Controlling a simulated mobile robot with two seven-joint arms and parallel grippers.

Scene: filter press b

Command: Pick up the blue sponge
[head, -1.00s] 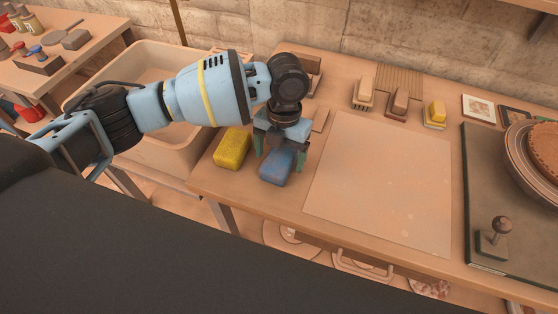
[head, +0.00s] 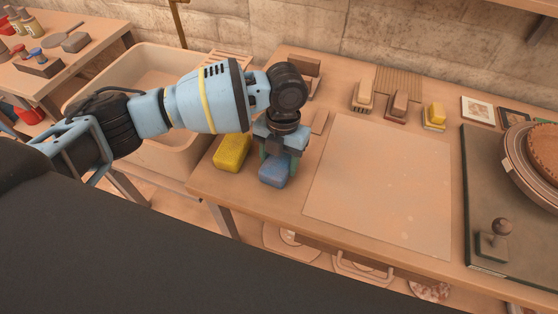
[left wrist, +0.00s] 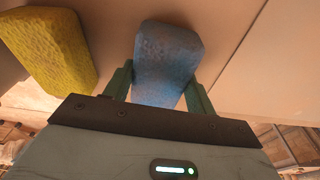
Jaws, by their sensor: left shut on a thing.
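The blue sponge (head: 274,173) is at the left end of the worktable in the head view, close to its front edge. It also shows in the left wrist view (left wrist: 167,60), between the two green fingers. My left gripper (head: 279,166) points down over it and is shut on it, one finger on each side. The gripper also shows in the left wrist view (left wrist: 160,92). The gripper hides the sponge's far part in the head view. I cannot tell any gap between sponge and table. My right gripper is not in view.
A yellow sponge (head: 232,152) lies just left of the blue one, and shows in the left wrist view (left wrist: 45,58). A pale board (head: 380,185) lies to the right. Several brushes or blocks (head: 398,105) stand at the back. A basin (head: 150,75) is at the left.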

